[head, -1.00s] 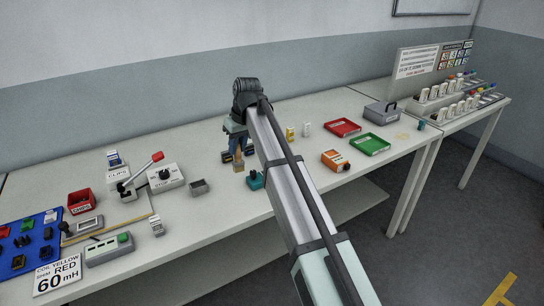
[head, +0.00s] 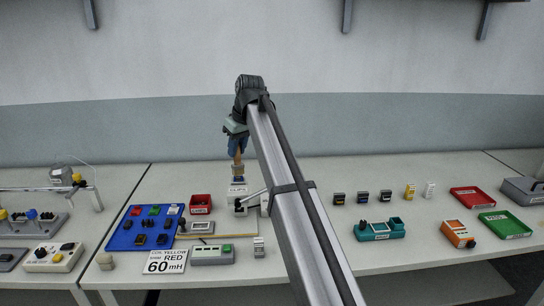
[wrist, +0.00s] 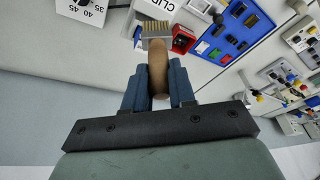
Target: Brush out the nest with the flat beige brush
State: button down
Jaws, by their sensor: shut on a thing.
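My gripper (head: 238,148) is shut on the wooden handle of a brush. The brush (head: 238,172) hangs with its flat beige bristles downward, in front of the bench's back area. In the wrist view my gripper's blue fingers (wrist: 158,88) stand on either side of the brown handle, and the brush's beige bristle head (wrist: 157,30) is beyond them. A lever fixture (head: 241,206) stands below and in front of the brush, near the CLIPS label; my arm covers its right part. I cannot make out the nest itself.
A red bin (head: 200,204) and a blue parts board (head: 143,228) lie left of the fixture. A grey box with a green button (head: 213,254) and a 60 mH card (head: 165,261) are in front. A teal holder (head: 380,230) and red tray (head: 473,198) are right.

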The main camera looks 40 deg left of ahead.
jog(key=s+a+f+m+t, duration=0.2)
jog(key=s+a+f+m, duration=0.4)
jog(key=s+a+f, duration=0.3)
jog(key=s+f, duration=0.1)
jog(key=s, duration=0.2)
jog(key=shift+s+f+t, duration=0.25)
jog(key=shift+f+t, duration=0.1)
jog(key=shift+t, duration=0.05)
jog(key=shift+f, duration=0.1)
notch_tip(320, 180, down, 7)
jog(key=shift+f, duration=0.15)
dwell(0.7)
jog(key=shift+f, duration=0.7)
dwell(1.0)
jog(key=shift+w+d, duration=0.2)
jog(key=shift+d, duration=0.05)
jog(key=shift+w+d+r, duration=0.1)
jog(key=shift+w+d, duration=0.25)
jog(key=shift+s+a, duration=0.15)
jog(key=shift+a, duration=0.05)
